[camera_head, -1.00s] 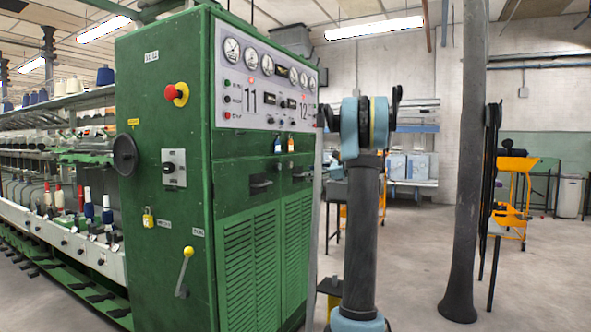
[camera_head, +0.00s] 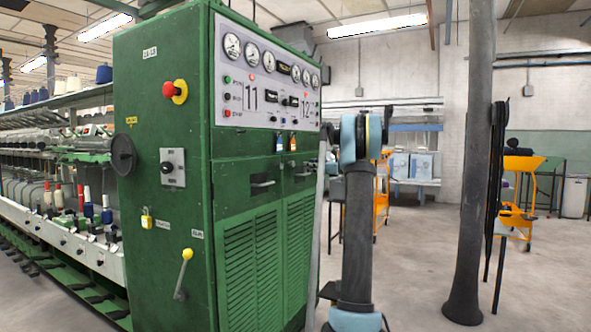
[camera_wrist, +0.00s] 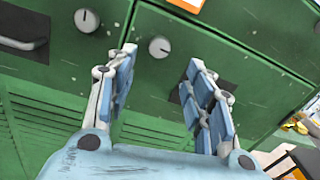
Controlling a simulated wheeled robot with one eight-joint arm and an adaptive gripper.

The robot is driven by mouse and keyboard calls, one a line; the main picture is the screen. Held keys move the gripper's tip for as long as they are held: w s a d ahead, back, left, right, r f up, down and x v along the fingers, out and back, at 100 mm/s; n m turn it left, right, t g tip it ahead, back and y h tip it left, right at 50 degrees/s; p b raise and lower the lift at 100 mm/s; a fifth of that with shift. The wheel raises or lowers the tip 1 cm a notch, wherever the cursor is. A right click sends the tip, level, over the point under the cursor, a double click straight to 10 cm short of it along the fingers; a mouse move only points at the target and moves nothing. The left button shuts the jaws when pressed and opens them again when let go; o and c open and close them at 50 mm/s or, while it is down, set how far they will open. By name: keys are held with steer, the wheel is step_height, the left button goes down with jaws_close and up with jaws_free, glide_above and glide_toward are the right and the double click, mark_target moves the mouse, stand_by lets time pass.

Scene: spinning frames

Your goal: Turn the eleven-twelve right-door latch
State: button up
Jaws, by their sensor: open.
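The green control cabinet (camera_head: 160,230) carries the numbers 11 and 12 on its front panel. Its right door (camera_head: 299,230) is closed. In the wrist view a round grey latch knob (camera_wrist: 159,47) with a slot mark sits on the right door (camera_wrist: 235,65), close to the seam between the doors. My gripper (camera_wrist: 161,62) is open and empty. Its two blue-padded fingers point at the door, with the knob showing between and just beyond their tips. I cannot tell the remaining distance. The right finger partly covers a dark handle recess.
A second knob (camera_wrist: 87,20) and a bar handle (camera_wrist: 22,40) are on the left door. Orange and blue tags (camera_head: 292,142) hang from the panel.

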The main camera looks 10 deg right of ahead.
mark_target(294, 165)
steer(key=x, duration=0.9)
steer(key=shift+a, duration=0.1)
steer(key=shift+s, duration=0.1)
jaws_close()
